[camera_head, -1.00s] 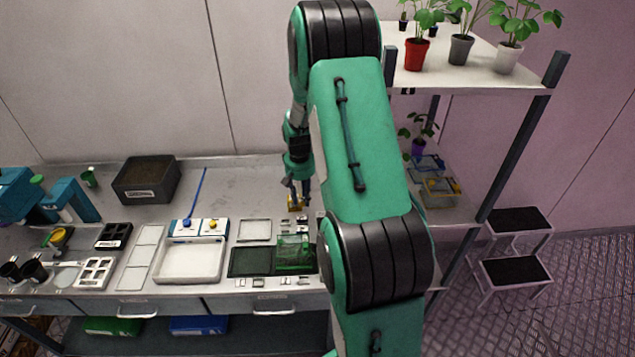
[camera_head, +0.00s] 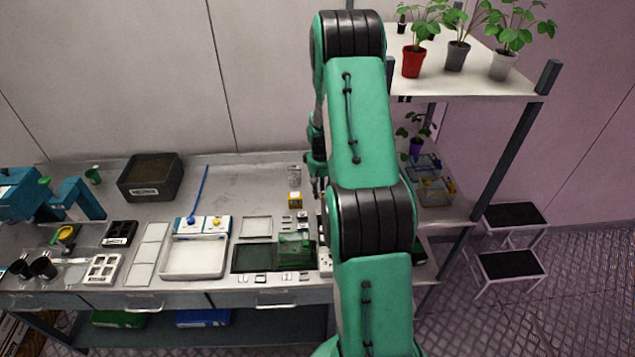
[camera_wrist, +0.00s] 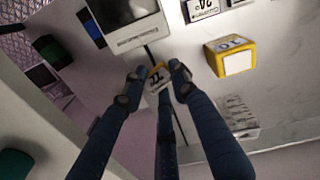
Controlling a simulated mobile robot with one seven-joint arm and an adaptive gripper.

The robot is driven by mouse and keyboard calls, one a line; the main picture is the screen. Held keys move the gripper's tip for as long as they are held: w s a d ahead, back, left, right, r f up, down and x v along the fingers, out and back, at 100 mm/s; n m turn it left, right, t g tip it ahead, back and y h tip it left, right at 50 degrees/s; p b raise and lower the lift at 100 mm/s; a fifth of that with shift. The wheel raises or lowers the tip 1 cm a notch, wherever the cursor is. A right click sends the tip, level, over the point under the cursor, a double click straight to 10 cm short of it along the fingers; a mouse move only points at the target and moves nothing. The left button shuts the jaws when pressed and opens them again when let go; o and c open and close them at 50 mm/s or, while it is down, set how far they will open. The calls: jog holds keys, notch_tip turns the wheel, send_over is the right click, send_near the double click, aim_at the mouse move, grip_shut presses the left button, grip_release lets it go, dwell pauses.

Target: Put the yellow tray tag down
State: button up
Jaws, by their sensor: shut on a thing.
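My gripper (camera_wrist: 155,82) is shut on a small yellow-and-white tag (camera_wrist: 157,76) with dark figures on its face. The tag sits between the fingertips in the wrist view. In the head view my gripper (camera_head: 318,182) shows only partly beside my arm, and I cannot make out the held tag there. A yellow block with a white face (camera_wrist: 236,62) stands on the bench to the right of the held tag in the wrist view, apart from it. The same block shows in the head view (camera_head: 295,200).
A greyish see-through stack (camera_wrist: 238,112) stands behind the yellow block. The bench (camera_head: 250,185) has clear room left of the block. A white tray (camera_head: 194,276), a green box (camera_head: 294,250) and small labels line the front. A shelf rack (camera_head: 460,88) with potted plants stands right.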

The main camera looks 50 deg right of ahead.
jog(key=shift+w+d, duration=0.1)
jog(key=shift+w, duration=0.05)
jog(key=w+d, duration=0.3)
jog(key=w, duration=0.1)
jog(key=w+d+f, duration=0.1)
jog(key=w+d, duration=0.3)
jog(key=w+d+p, duration=0.1)
jog(key=w+d, duration=0.2)
jog(key=shift+w+d+f, duration=0.15)
jog(key=shift+w+f, duration=0.1)
jog(key=shift+w, duration=0.15)
dwell(0.4)
jog(key=shift+f, duration=1.8)
jog(key=shift+f, duration=0.1)
jog(key=o, duration=0.8)
